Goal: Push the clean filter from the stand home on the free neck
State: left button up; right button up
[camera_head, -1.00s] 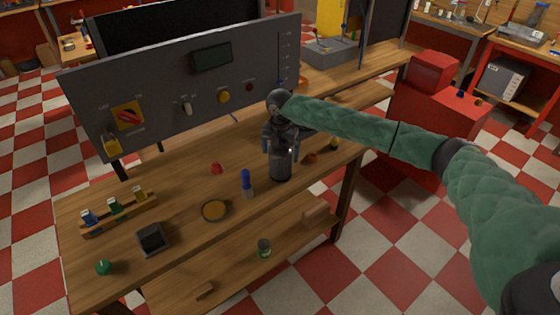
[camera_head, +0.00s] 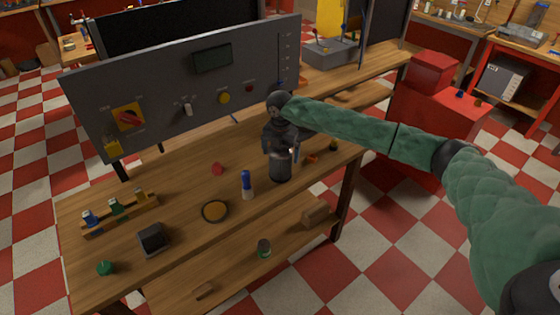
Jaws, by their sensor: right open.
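My right gripper (camera_head: 281,152) points down over the workbench, its fingers open at the upper part of a dark grey upright cylinder (camera_head: 280,170) near the bench's front edge. I cannot tell whether the fingers touch it. Much of the cylinder's top is hidden by the gripper. I cannot tell whether this cylinder is the clean filter, its stand or a neck. No free neck can be made out clearly. My left gripper is not in view.
A blue-topped bottle (camera_head: 246,184) stands just left of the cylinder. A round dish (camera_head: 214,211), black box (camera_head: 152,238) and small wooden rack (camera_head: 120,213) lie farther left. A grey control panel (camera_head: 190,90) rises behind. Bare bench (camera_head: 190,187) shows between them.

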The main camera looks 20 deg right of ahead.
jog(key=shift+p, duration=0.4)
dwell(0.3)
jog(key=c, duration=0.9)
